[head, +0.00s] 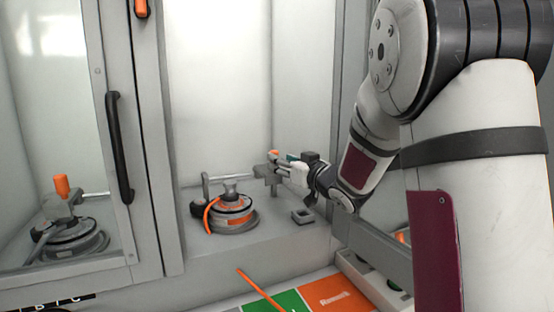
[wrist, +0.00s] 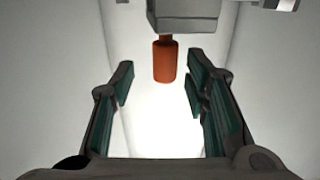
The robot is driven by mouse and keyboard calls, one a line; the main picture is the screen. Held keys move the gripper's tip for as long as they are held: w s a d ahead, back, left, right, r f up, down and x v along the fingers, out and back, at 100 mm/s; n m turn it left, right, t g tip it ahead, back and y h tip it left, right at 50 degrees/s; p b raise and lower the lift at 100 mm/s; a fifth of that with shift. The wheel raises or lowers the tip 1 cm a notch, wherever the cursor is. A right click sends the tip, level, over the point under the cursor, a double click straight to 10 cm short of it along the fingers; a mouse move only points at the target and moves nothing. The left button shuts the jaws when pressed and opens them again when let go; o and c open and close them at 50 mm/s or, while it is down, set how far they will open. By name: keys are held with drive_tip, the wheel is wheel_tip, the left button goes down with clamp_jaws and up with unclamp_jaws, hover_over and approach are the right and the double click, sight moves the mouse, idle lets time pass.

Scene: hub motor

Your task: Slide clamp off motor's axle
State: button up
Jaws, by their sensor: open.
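The motor (head: 232,218), a round grey hub with an orange band, sits on the floor of the open cabinet in the head view. A grey clamp (head: 268,170) with a thin bar stands above and to the right of it; its contact with the axle is unclear. The clamp's small orange handle (head: 274,153) is beside my gripper (head: 285,168). In the wrist view, my gripper (wrist: 158,88) is open. The orange handle (wrist: 165,62) and a grey clamp block (wrist: 184,14) appear ahead, the handle between the finger lines. Nothing is held.
A glass door (head: 60,130) with a black handle (head: 118,145) stands at the left; a similar motor and orange-handled clamp show in its glass. A small grey square part (head: 302,216) lies right of the motor. A green and orange board (head: 310,300) is in front.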

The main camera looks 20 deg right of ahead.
drive_tip(key=s+d, duration=0.1)
drive_tip(key=s, duration=0.7)
drive_tip(key=shift+d+h, duration=0.15)
drive_tip(key=shift+h, duration=0.15)
drive_tip(key=s+a+f+m+g+h, duration=0.1)
drive_tip(key=s+a+f+g, duration=0.4)
drive_tip(key=s, duration=0.8)
drive_tip(key=s+a+f+g+h, duration=0.15)
drive_tip(key=s+a+g, duration=0.35)
drive_tip(key=s, duration=0.9)
drive_tip(key=s+a+f+m+g, duration=0.1)
drive_tip(key=s+a+f+g, duration=0.25)
drive_tip(key=s+g, duration=0.65)
drive_tip(key=s+r+t+p, duration=0.2)
drive_tip(key=r+t+p, duration=0.1)
drive_tip(key=r+p, duration=0.6)
drive_tip(key=s+r+t+p, duration=0.2)
drive_tip(key=r+t+p, duration=0.1)
drive_tip(key=r+p, duration=0.6)
drive_tip(key=shift+r, duration=0.85)
